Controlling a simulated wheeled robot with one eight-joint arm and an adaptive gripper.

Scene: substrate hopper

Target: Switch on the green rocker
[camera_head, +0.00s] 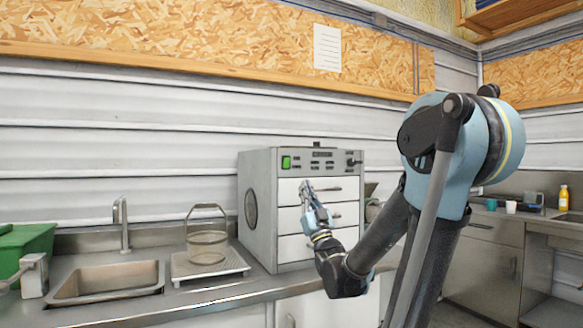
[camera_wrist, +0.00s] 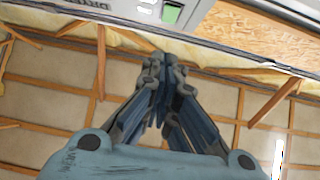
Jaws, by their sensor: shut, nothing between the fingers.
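The green rocker (camera_head: 287,162) is a small bright green switch at the upper left of the grey machine's (camera_head: 260,205) front panel. It also shows at the top edge of the wrist view (camera_wrist: 172,12), partly cut off. I cannot tell which way it is tipped. My gripper (camera_head: 305,186) is shut and empty. It points upward in front of the top white drawer, a little below and to the right of the rocker. In the wrist view the closed fingertips (camera_wrist: 167,72) lie below the rocker, with a visible gap between them.
A wire basket (camera_head: 207,246) stands on a flat plate left of the machine, beside a sink (camera_head: 108,281) and faucet (camera_head: 121,222). A green bin (camera_head: 24,245) is at far left. Other small controls line the panel right of the rocker. Drawer handles stick out below.

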